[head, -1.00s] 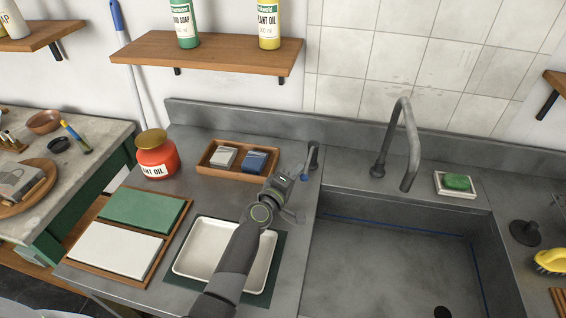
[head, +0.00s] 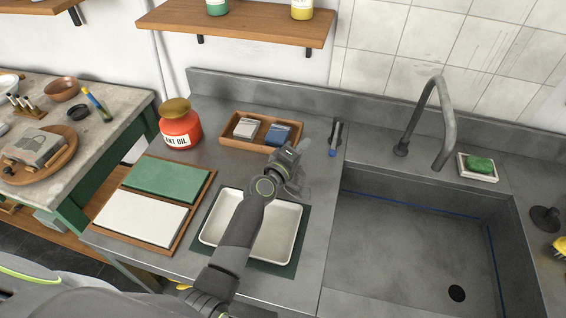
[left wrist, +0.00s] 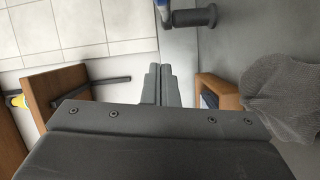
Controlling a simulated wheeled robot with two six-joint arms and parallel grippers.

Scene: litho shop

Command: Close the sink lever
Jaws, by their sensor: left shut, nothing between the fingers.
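The sink lever (head: 337,135) is a small dark handle with a blue tip on the counter, left of the sink and its faucet. Its blue tip points toward the front of the counter. In the left wrist view the lever (left wrist: 192,17) shows at the top edge, partly cut off. My left gripper (head: 291,156) is shut and empty, to the left of the lever and apart from it, over the counter between the wooden tray and the white tray. Its fingers (left wrist: 160,84) are together in the left wrist view. My right gripper is not in view.
The grey faucet (head: 440,125) arches over the sink basin (head: 410,240). A wooden tray (head: 232,144) with two blocks and a red jar (head: 180,125) stand behind and left of my gripper. A white tray (head: 285,235) lies below my arm. A green soap (head: 480,165) sits right of the faucet.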

